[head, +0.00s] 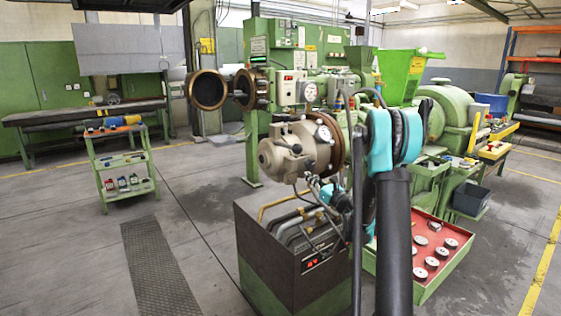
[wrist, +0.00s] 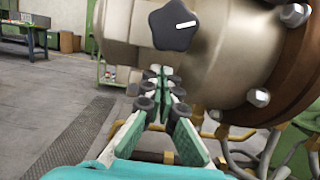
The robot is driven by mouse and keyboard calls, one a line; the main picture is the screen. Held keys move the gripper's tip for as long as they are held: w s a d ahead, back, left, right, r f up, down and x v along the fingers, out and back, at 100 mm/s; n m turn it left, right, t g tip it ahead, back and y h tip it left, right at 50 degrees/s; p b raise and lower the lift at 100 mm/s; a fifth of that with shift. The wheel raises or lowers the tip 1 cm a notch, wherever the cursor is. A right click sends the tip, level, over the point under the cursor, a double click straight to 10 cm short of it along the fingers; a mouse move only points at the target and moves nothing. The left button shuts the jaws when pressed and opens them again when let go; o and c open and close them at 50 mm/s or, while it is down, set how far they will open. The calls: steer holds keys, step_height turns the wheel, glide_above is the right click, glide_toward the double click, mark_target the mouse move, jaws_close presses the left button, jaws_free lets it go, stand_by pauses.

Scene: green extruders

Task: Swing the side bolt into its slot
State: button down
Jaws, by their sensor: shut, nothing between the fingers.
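A beige cylindrical housing (head: 300,148) with a brown flange (head: 330,143) stands in front of the green extruder. In the wrist view the housing (wrist: 225,60) fills the upper right, with a black star-shaped knob (wrist: 174,27) and the brown flange (wrist: 283,65). Silvery bolt heads (wrist: 258,97) sit on the flange. I cannot tell which part is the side bolt, and its slot is not clearly visible. My gripper (wrist: 160,72) is shut and empty, its tips just below the knob and close to the housing. In the head view my gripper (head: 322,190) is small, beside the housing's lower right.
A dark cabinet (head: 270,255) with hoses and pipes stands below the housing. An open round ring (head: 206,90) hangs at the extruder's left. A red-topped tray (head: 436,245) with round parts lies at right. A green cart (head: 125,163) stands left; the floor between is free.

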stand_by(0.4)
steer(key=s+d+f, duration=0.5)
steer(key=s, duration=0.3)
steer(key=shift+d, duration=0.4)
stand_by(0.6)
steer(key=s+a+f+n+g+h, duration=0.1)
steer(key=s+a+f+n+g, duration=0.1)
steer(key=s+a+n+g, duration=0.45)
steer(key=s+a+f+n+g+h, duration=0.2)
steer(key=s+a+n, duration=0.1)
steer(key=s+n, duration=0.6)
steer(key=s+d+f+n+g+h, duration=0.1)
steer(key=s+d+f+n+h, duration=0.1)
steer(key=s, duration=0.5)
steer(key=s+d+f+n+g+h, duration=0.1)
steer(key=s+d+f+n+h, duration=0.2)
steer(key=s+n, duration=0.4)
steer(key=s+d+f+n+g+h, duration=0.1)
steer(key=s+d+f+n+h, duration=0.1)
steer(key=s, duration=0.6)
steer(key=d+n+h, duration=0.1)
steer(key=d+n, duration=0.1)
steer(key=d, duration=0.1)
steer(key=shift+d+f+g+h, duration=0.2)
steer(key=shift+d+g+h, duration=0.15)
steer(key=shift+h, duration=0.05)
